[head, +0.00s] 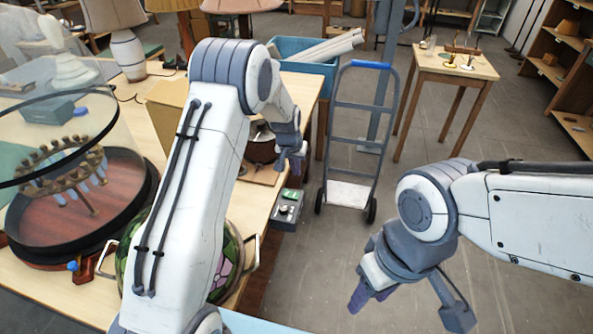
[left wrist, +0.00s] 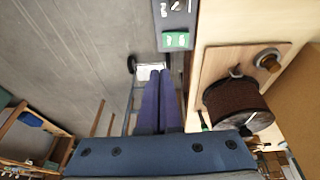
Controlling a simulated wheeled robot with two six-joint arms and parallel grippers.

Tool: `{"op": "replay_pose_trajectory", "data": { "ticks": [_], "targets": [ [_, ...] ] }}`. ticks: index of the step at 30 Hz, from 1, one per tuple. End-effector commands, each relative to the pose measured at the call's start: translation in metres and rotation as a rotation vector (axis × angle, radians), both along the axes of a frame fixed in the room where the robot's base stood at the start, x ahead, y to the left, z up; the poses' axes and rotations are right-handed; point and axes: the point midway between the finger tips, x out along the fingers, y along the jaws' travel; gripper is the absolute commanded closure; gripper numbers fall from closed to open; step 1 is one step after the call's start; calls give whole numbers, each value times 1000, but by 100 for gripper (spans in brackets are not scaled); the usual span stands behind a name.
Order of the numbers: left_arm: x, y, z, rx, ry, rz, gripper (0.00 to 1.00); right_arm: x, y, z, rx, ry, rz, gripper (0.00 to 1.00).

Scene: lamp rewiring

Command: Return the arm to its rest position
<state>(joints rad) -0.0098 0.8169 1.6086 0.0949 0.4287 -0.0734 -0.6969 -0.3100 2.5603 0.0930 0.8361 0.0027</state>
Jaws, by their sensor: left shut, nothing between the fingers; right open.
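My left arm reaches up across the workbench (head: 300,95) in the head view. Its gripper (head: 290,163) hangs over the bench's right edge, partly hidden by the arm. In the left wrist view its two purple fingers (left wrist: 160,95) lie together with nothing between them. My right gripper (head: 370,294) is over the floor at the lower right of the head view, pointing down, open and empty.
A control box with a green button (head: 288,208) sits at the bench edge, near a brown spool (left wrist: 238,104) on a wooden board. A hand truck (head: 350,190) stands on the floor. A glass-domed turntable (head: 85,200) is at left. Open floor lies right of the bench.

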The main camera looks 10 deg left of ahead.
Motion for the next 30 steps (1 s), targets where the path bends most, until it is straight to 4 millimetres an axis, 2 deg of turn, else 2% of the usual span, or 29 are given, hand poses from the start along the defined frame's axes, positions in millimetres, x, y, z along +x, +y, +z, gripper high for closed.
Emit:
{"op": "replay_pose_trajectory", "data": {
  "ticks": [6,19,22,26,29,30],
  "targets": [
    [-4,-2,10,0,1,1,100,0,0,-3,0,0,1,53],
    [-4,-2,10,0,1,0,100,0,0,-3,0,0,0,53],
    [-10,-13,19,-2,4,-18,100,0,0,-4,0,0,0,53],
    [-45,-53,49,-4,25,-94,100,0,0,-8,0,0,1,53],
    [-96,-93,79,-6,57,-186,100,0,0,-12,0,0,1,53],
    [-121,-107,90,-5,72,-226,100,0,0,-14,0,0,1,53]
  ]
}}
